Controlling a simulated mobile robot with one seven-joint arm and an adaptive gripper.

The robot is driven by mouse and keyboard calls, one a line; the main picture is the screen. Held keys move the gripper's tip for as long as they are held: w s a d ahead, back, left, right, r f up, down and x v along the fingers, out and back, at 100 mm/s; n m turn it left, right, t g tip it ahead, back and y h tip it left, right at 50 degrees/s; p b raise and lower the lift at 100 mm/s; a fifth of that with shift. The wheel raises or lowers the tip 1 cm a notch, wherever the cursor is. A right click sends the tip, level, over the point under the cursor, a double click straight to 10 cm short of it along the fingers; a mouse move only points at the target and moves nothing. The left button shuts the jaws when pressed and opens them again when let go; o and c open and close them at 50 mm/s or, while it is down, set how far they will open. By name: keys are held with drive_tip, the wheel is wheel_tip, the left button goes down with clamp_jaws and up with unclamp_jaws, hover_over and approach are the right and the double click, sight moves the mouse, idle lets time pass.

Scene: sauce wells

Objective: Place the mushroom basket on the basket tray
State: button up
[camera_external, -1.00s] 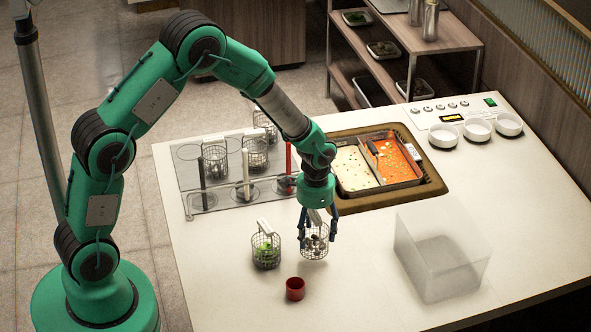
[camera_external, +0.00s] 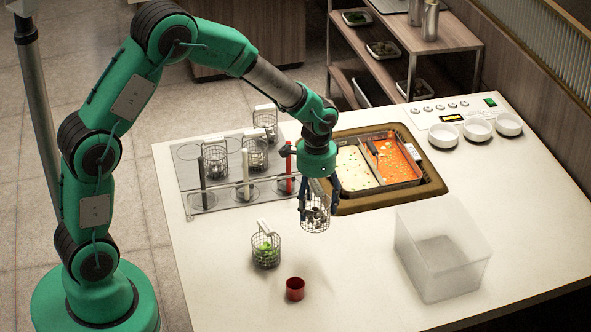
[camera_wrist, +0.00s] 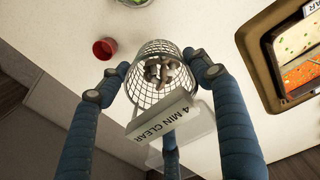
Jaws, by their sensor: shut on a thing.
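The mushroom basket (camera_external: 315,219), a wire mesh basket with pale brown pieces inside, hangs from my gripper (camera_external: 319,197) above the white counter. In the wrist view my gripper (camera_wrist: 153,85) has its blue fingers closed around the handle side of the mushroom basket (camera_wrist: 160,62). Its white handle plate reads "4 MIN CLEAR". The basket tray (camera_external: 187,152), a grey plate with round spots, lies on the counter to the left of my gripper. Several wire baskets stand at its back, and upright handles in black, white and red stand along its front.
A basket with green contents (camera_external: 265,250) stands on the counter left of my gripper, with a red cup (camera_external: 295,288) in front. The two-part soup pot (camera_external: 377,185) is behind right. A clear bin (camera_external: 442,262) stands to the right. White bowls (camera_external: 478,129) are at the back.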

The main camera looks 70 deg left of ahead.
sight(316, 185)
wheel_tip(316, 185, up, 7)
drive_tip(key=shift+r, duration=0.1)
drive_tip(key=w+a+r+p, duration=0.2)
drive_tip(key=a+p, duration=0.6)
drive_tip(key=a, duration=2.8)
drive_tip(key=s+a+f+p, duration=0.1)
drive_tip(key=s+a+p, duration=0.1)
drive_tip(key=s+a, duration=0.45)
drive_tip(key=s+a+f+p, duration=0.1)
drive_tip(key=s+a, duration=0.2)
drive_tip(key=a, duration=0.7)
drive_tip(key=s+a+p, duration=0.2)
drive_tip(key=s+a, duration=0.2)
drive_tip(key=a, duration=0.4)
wheel_tip(316, 185, down, 12)
drive_tip(key=shift+s+a+r, duration=0.2)
drive_tip(key=shift+s+a, duration=0.1)
drive_tip(key=shift+a, duration=0.1)
drive_tip(key=shift+f, duration=0.1)
drive_tip(key=shift+f, duration=2.75)
